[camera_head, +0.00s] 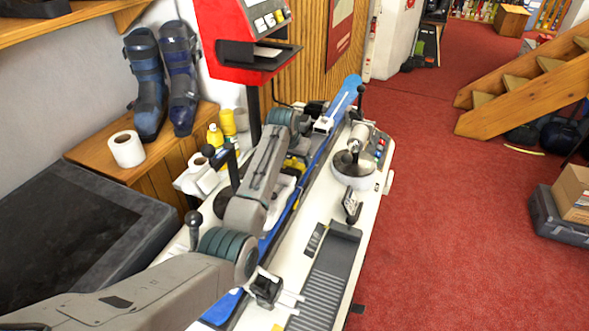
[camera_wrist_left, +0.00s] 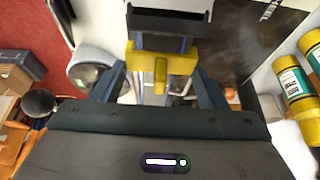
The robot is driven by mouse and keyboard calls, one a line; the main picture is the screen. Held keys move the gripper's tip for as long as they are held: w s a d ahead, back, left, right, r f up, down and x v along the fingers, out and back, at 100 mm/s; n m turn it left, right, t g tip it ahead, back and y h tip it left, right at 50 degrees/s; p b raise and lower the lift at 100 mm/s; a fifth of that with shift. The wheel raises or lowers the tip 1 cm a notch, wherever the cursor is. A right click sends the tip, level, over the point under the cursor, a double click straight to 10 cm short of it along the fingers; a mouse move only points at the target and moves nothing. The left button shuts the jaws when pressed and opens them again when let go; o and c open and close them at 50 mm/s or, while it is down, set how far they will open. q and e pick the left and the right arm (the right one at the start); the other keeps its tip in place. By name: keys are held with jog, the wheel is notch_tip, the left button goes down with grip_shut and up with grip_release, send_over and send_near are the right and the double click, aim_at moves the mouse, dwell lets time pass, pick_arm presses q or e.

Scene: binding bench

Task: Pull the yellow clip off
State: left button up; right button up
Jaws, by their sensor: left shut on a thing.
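The yellow clip (camera_wrist_left: 177,57) sits between the two grey-blue fingers of my left gripper (camera_wrist_left: 160,88) in the left wrist view. The gripper is shut on it from both sides. A dark bar and a blue-grey part lie just beyond the clip. In the head view, my left arm reaches over the bench, and a bit of yellow (camera_head: 295,163) shows beside my left gripper (camera_head: 298,168); my wrist hides most of it. The blue ski (camera_head: 345,98) runs lengthwise along the bench under the arm. My right gripper is not clearly visible in either view.
The white bench (camera_head: 300,240) carries a round dark-and-silver device (camera_head: 353,165) and a ribbed grey plate (camera_head: 325,275). Yellow bottles (camera_head: 228,122) and a paper roll (camera_head: 127,149) stand left. A red machine (camera_head: 235,40) rises behind. Open red floor lies right.

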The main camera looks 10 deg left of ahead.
pick_arm(q)
notch_tip(320, 180, up, 6)
jog(key=shift+r+b, duration=0.1)
jog(key=shift+b, duration=0.65)
jog(key=shift+r, duration=0.3)
notch_tip(320, 180, up, 6)
jog(key=p, duration=0.6)
jog(key=shift+p, duration=0.4)
